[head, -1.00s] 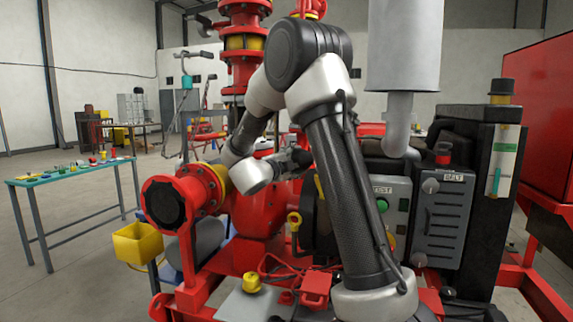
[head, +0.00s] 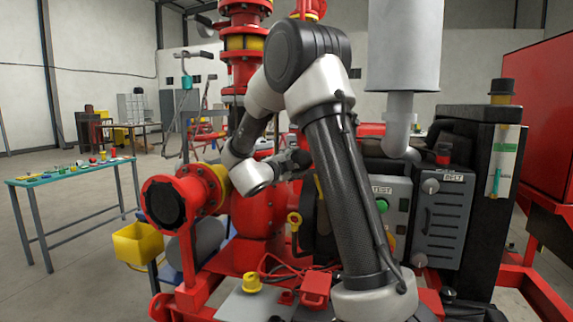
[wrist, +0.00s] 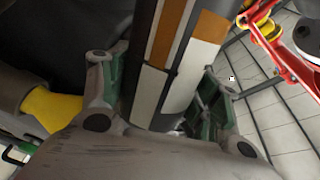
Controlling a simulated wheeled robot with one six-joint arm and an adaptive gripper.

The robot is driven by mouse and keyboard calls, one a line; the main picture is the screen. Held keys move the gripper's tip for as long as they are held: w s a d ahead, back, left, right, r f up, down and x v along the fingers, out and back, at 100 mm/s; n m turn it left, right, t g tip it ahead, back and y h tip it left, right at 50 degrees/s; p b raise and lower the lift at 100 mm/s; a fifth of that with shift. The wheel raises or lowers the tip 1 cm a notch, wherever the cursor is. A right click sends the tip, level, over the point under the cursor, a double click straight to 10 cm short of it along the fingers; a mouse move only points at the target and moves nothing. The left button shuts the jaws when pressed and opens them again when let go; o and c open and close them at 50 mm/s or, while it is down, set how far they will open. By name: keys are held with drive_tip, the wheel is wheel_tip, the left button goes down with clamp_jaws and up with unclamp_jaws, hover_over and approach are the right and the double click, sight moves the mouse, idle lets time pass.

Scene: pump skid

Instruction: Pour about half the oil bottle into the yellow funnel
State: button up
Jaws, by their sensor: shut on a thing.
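My gripper (wrist: 166,82) is shut on a dark bottle (wrist: 143,92) in the wrist view. The bottle carries white and orange label patches, and one finger lies on each side of it. Its ends and any oil stream are out of sight. A yellow rounded piece (wrist: 52,108) shows at the left of the wrist view, apart from the bottle; I cannot tell if it is the funnel. In the head view my gripper (head: 297,160) is small and partly behind my arm, and the bottle cannot be made out there.
The red pump skid with a black-capped flange (head: 165,204) surrounds my arm. A grey control box (head: 443,222) and a grey cylinder (head: 403,45) stand to the right. A yellow bin (head: 138,244) is at the left. A teal-topped table (head: 70,172) with small parts stands farther left.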

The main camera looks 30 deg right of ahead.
drive_tip(key=shift+f+n, duration=0.2)
drive_tip(key=shift+n, duration=0.5)
drive_tip(key=n, duration=0.2)
drive_tip(key=f+n, duration=0.1)
drive_tip(key=n, duration=0.1)
drive_tip(key=shift+s+d+f, duration=0.15)
drive_tip(key=shift+s+d, duration=0.05)
drive_tip(key=shift+s, duration=0.2)
drive_tip(key=n, duration=0.2)
drive_tip(key=w+n, duration=0.1)
drive_tip(key=a+n, duration=0.1)
drive_tip(key=n, duration=0.1)
drive_tip(key=shift+w+r+n, duration=0.3)
drive_tip(key=shift+w+r, duration=0.05)
drive_tip(key=shift+w, duration=0.05)
